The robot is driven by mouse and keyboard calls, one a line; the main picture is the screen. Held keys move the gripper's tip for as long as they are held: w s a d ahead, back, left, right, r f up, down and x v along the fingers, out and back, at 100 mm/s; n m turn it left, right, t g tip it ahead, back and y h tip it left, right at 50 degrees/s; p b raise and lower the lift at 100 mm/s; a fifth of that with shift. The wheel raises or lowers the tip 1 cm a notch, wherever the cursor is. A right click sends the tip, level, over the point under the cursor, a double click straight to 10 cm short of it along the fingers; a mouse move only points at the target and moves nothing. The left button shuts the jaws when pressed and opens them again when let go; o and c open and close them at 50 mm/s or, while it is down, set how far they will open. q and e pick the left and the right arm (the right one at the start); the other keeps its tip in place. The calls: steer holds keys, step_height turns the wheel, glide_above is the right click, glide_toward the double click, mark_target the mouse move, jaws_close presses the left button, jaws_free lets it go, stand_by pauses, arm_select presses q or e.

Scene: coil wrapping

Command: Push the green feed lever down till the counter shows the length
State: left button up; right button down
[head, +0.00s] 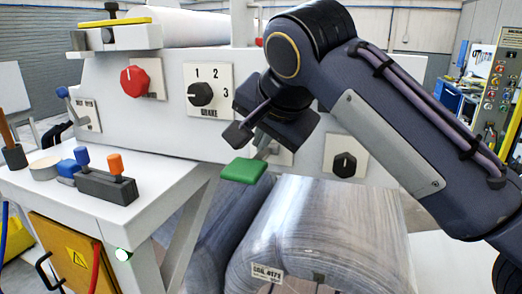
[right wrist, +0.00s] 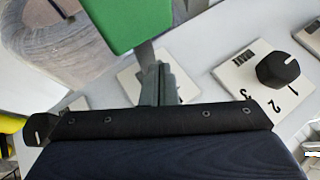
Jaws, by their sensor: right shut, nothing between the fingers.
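The green feed lever (head: 243,170) sticks out from the machine's front panel, its flat green paddle just below my right gripper (head: 257,140) in the head view. In the right wrist view the green paddle (right wrist: 125,20) fills the top centre, with its grey shaft running down to the fingers (right wrist: 157,82). My right gripper is shut and empty, close to the shaft. Whether the fingers touch the lever cannot be told. The lever's base plate is partly hidden by the gripper. No counter display is visible. My left gripper is not in view.
A brake knob (head: 200,93), a red knob (head: 133,81) and another black knob (head: 345,164) sit on the panel. A large wrapped coil (head: 330,225) stands below.

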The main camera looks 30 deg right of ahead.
mark_target(263, 156)
steer(key=shift+f, duration=0.15)
stand_by(0.8)
steer(key=shift+r+p, duration=1.05)
steer(key=shift+p, duration=0.05)
step_height(263, 156, up, 2)
steer(key=shift+w+d+r+p, duration=0.1)
steer(key=shift+r+p, duration=0.05)
steer(key=shift+p, duration=0.45)
steer(key=shift+r, duration=1.35)
steer(key=shift+d, duration=0.1)
